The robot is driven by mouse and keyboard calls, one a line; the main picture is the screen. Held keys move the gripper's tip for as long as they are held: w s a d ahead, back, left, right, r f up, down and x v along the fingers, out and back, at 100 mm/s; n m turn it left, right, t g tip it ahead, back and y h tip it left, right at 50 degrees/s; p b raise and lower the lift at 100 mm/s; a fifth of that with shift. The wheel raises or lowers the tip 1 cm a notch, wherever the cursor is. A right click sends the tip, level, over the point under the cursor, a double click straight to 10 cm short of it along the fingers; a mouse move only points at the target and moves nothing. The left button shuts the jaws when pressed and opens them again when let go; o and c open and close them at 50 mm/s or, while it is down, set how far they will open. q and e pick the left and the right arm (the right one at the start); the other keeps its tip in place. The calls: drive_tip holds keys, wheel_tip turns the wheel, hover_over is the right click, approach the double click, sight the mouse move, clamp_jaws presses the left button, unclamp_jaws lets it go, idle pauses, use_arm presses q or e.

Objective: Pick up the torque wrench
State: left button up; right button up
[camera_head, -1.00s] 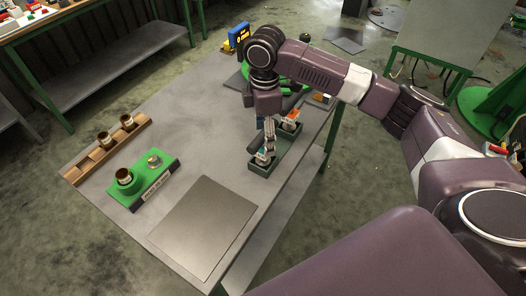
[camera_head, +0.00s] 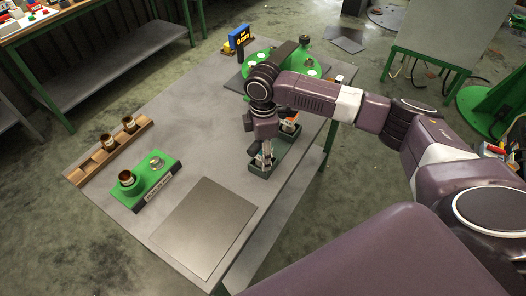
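My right arm reaches in from the right, and my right gripper (camera_head: 264,158) points down into the dark green tray (camera_head: 259,173) on the workbench. The gripper hides much of the tray's near part. Whether its fingers are open or shut is too small to tell. An orange-and-white item (camera_head: 290,126) shows at the tray's far part, partly behind the gripper. I cannot clearly make out the torque wrench; the gripper may be covering it. My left gripper is not in view.
A green fixture (camera_head: 160,181) with cylindrical parts and a wooden rack (camera_head: 92,165) with two cups stand at left. A flat grey plate (camera_head: 205,226) lies at the front. A green round device (camera_head: 311,67) and a blue-yellow display (camera_head: 238,38) stand at the back.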

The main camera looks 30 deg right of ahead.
drive_tip(key=c, duration=0.8)
drive_tip(key=shift+w+r, duration=0.1)
drive_tip(key=shift+c, duration=0.4)
